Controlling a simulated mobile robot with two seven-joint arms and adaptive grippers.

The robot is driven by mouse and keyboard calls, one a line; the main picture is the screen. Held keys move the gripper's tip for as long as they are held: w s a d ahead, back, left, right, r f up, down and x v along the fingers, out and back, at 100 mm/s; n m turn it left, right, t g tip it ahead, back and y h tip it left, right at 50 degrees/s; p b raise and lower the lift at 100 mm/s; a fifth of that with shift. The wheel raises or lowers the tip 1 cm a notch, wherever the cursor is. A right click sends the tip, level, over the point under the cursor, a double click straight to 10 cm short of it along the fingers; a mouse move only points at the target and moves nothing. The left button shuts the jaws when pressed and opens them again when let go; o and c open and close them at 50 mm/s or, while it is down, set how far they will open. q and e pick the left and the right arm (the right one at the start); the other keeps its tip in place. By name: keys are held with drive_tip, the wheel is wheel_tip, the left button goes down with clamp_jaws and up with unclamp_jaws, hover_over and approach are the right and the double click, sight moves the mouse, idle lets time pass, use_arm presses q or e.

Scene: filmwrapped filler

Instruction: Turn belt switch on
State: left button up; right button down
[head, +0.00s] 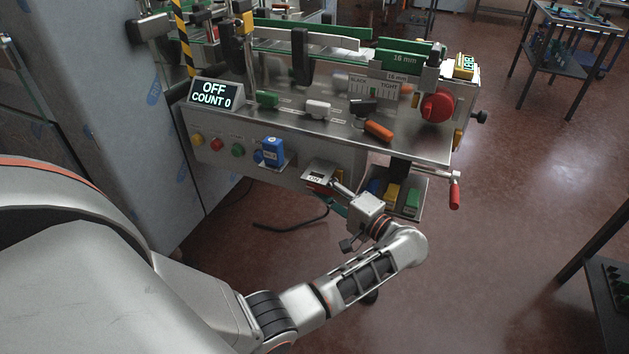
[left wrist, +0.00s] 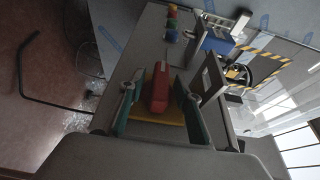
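The belt switch is a small box (head: 322,171) with an ON label on the front of the conveyor machine, low and right of the blue box. In the left wrist view its red lever (left wrist: 159,86) stands over a yellow plate (left wrist: 172,112). My left gripper (head: 338,190) reaches the switch from the lower right. In the left wrist view its teal-padded fingers (left wrist: 157,100) are open on either side of the red lever, with gaps visible; contact is unclear. The display (head: 212,94) reads OFF, COUNT 0. My right gripper is not in view.
Red, yellow and green buttons (head: 238,150) and a blue box (head: 273,151) sit left of the switch. A bin of coloured blocks (head: 402,187) and a red-handled crank (head: 454,194) are to the right. A black cable (head: 290,227) lies below.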

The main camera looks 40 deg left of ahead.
use_arm(q)
drive_tip(key=shift+a, duration=0.35)
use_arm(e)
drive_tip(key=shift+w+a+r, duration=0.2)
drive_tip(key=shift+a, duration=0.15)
use_arm(q)
clamp_jaws()
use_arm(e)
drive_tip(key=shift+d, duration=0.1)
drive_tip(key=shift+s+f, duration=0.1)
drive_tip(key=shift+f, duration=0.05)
